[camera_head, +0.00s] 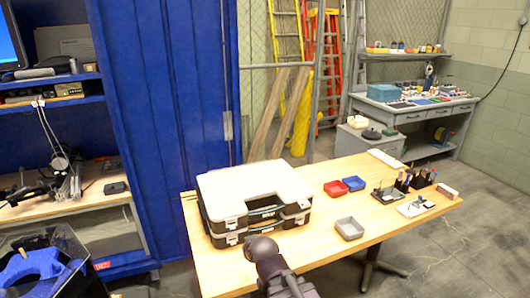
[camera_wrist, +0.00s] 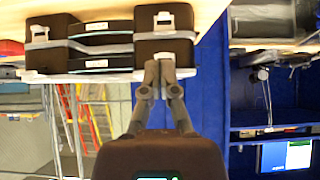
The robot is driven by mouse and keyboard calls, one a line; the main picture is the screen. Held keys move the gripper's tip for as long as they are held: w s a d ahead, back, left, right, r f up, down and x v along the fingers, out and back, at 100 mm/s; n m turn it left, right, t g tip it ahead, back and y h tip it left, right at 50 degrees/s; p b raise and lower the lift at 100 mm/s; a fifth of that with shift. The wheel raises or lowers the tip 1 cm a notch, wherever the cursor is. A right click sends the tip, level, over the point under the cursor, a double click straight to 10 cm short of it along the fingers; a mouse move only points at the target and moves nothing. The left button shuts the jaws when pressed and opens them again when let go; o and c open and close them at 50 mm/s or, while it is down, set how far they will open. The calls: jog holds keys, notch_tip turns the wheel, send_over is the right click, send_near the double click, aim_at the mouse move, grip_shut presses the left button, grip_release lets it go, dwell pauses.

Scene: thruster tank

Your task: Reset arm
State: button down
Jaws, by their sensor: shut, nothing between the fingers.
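My gripper (camera_wrist: 160,68) shows in the wrist view, which is upside down. Its two fingers are together with nothing between them. Beyond the fingertips is the black and grey tool case (camera_wrist: 93,42) with its latches and handle; I cannot tell how far apart they are. In the head view the case (camera_head: 255,190) lies flat on the left part of the wooden table, with a pale lid. A dark part of my arm rises at the bottom middle, in front of the case. The fingers cannot be made out there.
The wooden table (camera_head: 300,256) also bears a grey bin (camera_head: 349,229), a red bin (camera_head: 335,188), a blue bin (camera_head: 354,184) and small tools at the right. A blue cabinet (camera_head: 165,110) stands behind at left. Ladders (camera_head: 320,65) and a grey workbench (camera_head: 420,118) are farther back. Floor is clear at right.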

jog(key=s+d+f+m+g+h+p, duration=0.1)
jog(key=s+d+g, duration=0.3)
jog(key=d, duration=0.8)
jog(key=s+d+f+m+g+h+p, duration=0.1)
jog(key=s+d+m+g+h, duration=0.1)
jog(key=d, duration=1)
jog(key=shift+s+f+m+g+h+p, duration=0.3)
jog(key=shift+s+m+g+p, duration=0.1)
jog(key=shift+s+m+g, duration=0.65)
jog(key=shift+s+d, duration=0.1)
jog(key=shift+d, duration=0.05)
